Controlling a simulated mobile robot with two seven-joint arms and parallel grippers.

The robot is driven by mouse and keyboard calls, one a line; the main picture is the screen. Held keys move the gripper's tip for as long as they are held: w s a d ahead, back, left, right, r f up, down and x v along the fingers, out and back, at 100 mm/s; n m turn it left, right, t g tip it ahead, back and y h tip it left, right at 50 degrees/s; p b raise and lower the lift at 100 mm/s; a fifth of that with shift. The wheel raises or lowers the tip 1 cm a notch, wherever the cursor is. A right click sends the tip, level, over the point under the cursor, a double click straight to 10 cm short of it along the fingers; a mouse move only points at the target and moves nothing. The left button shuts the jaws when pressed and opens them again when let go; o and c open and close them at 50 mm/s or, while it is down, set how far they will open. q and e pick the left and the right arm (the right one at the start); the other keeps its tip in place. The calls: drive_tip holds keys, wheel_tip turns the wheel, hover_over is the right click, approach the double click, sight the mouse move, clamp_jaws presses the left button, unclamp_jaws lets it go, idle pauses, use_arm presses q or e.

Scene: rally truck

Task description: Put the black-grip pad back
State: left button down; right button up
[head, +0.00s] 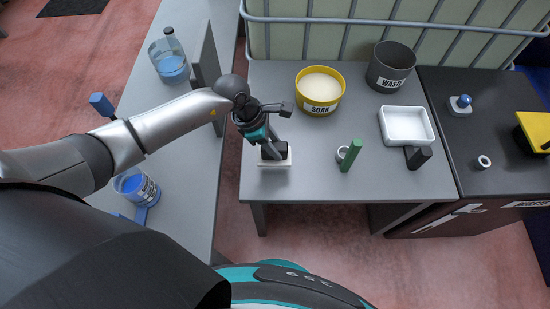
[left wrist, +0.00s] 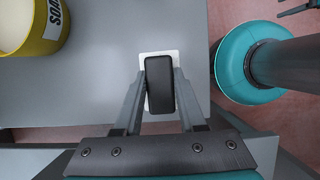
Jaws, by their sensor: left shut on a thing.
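The black-grip pad, a white flat pad (head: 276,163) with a black block grip (left wrist: 160,84), is at the front left of the grey middle table (head: 315,182). My left gripper (head: 272,146) points down and is shut on the black grip, one finger on each side in the left wrist view. The pad looks level and at or just above the table top; I cannot tell whether it touches. The gripper hides part of the grip in the head view.
A yellow SOAK tub (head: 320,90), a dark WASTE bin (head: 391,67) and a white tray (head: 407,125) stand behind. A green-handled item (head: 351,154) and a black block (head: 418,157) stand to the right. The table between the pad and the tub is clear.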

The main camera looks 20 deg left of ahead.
use_arm(q)
drive_tip(key=shift+f, duration=1)
wheel_tip(320, 180, down, 3)
drive_tip(key=shift+f+b, duration=0.15)
drive_tip(key=shift+b, duration=0.55)
drive_tip(key=shift+f, duration=0.3)
use_arm(e)
drive_tip(key=w, duration=0.1)
drive_tip(key=w+d+f, duration=0.1)
drive_tip(key=w, duration=0.1)
drive_tip(key=shift+d+f+t, duration=0.25)
drive_tip(key=shift+d+t, duration=0.05)
use_arm(q)
drive_tip(key=shift+f, duration=0.15)
use_arm(e)
drive_tip(key=shift+f, duration=0.15)
use_arm(q)
drive_tip(key=shift+c, duration=2.4)
unclamp_jaws()
use_arm(e)
drive_tip(key=shift+d, duration=0.1)
drive_tip(key=shift+s, duration=0.1)
